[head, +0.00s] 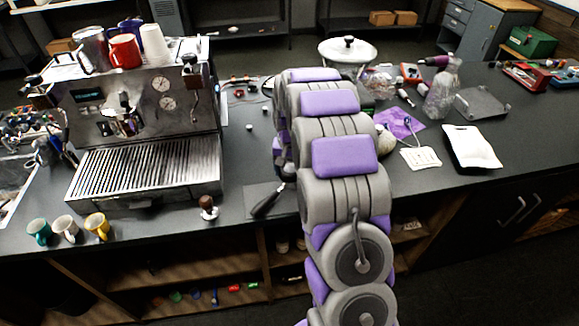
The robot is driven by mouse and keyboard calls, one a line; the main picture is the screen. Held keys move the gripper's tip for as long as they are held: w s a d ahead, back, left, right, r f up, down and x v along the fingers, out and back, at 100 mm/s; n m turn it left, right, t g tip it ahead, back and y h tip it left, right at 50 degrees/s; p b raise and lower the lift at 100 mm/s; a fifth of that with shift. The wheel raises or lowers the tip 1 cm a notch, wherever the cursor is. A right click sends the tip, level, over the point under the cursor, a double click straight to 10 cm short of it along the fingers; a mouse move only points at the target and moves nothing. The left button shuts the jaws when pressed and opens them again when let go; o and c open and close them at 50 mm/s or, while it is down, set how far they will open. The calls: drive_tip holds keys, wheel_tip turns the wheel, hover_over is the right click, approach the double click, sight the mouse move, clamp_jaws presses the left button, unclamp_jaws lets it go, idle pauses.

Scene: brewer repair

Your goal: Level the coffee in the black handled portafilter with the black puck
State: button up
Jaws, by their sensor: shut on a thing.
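The black handled portafilter (265,205) lies on a dark mat at the counter's front, its handle pointing toward me and to the left. Its basket end is mostly hidden behind my arm. My gripper (281,162) is low over that end, and only a sliver shows left of my arm links. A dark rounded piece (288,169), which looks like the black puck, shows just under it, above the basket. I cannot tell whether it touches the coffee. The coffee is hidden. My gripper is shut on this piece, though its fingertips are not clear.
An espresso machine (145,125) with cups on top stands at the left. A wooden-handled tool (208,207) and several mugs (67,228) are near the front edge. The dark mat (252,193) lies under the portafilter. A white tray (471,147) and a purple cloth (398,123) are at the right.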

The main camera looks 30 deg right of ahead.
drive_tip(key=shift+n+p, duration=1.2)
drive_tip(key=shift+n, duration=0.9)
drive_tip(key=m+p, duration=0.2)
drive_tip(key=m, duration=0.5)
drive_tip(key=shift+r, duration=0.1)
drive_tip(key=m+p, duration=0.1)
drive_tip(key=m, duration=0.2)
drive_tip(key=shift+a+m+p, duration=0.1)
drive_tip(key=shift+m+p, duration=0.3)
drive_tip(key=shift+w+m+p, duration=0.1)
drive_tip(key=shift+m+p, duration=0.4)
drive_tip(key=shift+m, duration=1.1)
